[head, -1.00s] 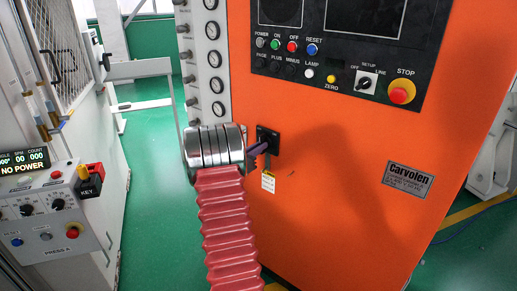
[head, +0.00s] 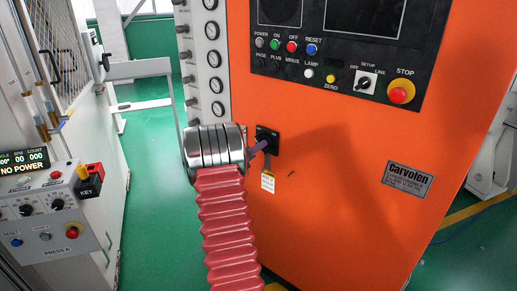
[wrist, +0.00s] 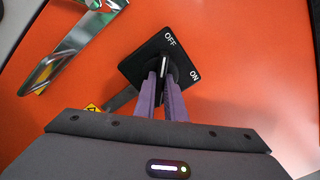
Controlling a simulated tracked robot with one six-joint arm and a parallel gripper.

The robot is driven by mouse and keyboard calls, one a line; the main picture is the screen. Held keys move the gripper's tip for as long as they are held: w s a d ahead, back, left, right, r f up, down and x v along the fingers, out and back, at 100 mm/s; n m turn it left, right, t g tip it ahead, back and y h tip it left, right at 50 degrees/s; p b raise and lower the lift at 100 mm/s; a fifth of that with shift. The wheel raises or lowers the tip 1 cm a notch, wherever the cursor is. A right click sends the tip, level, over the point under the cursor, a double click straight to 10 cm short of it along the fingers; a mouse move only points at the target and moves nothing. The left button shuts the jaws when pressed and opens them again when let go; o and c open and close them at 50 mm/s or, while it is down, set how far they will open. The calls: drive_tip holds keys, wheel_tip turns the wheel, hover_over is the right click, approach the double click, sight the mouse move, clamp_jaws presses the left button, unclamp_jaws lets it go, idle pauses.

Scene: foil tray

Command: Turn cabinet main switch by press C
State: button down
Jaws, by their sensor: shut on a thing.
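The cabinet main switch (wrist: 140,66) is a black square plate with a raised handle on the orange cabinet front. In the wrist view OFF is printed at its top corner and ON at its right corner. My gripper (wrist: 165,76) has two purple fingers shut on the handle. The handle's white line stands nearly upright, pointing toward the OFF side. In the head view the switch (head: 269,134) shows partly, with my gripper (head: 261,145) reaching it from the left; my silver wrist and red sleeve hide what lies behind them.
Above is a black control panel (head: 345,80) with buttons and a yellow-and-red STOP button (head: 401,92). At the left, the PRESS A box (head: 55,220) has a display reading NO POWER. Green floor lies between.

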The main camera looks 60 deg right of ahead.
idle(0.4)
drive_tip(key=c, duration=1.8)
unclamp_jaws()
drive_tip(key=v, duration=1.3)
drive_tip(key=shift+w+a, duration=0.15)
drive_tip(key=shift+a, duration=0.25)
drive_tip(key=shift+f, duration=0.1)
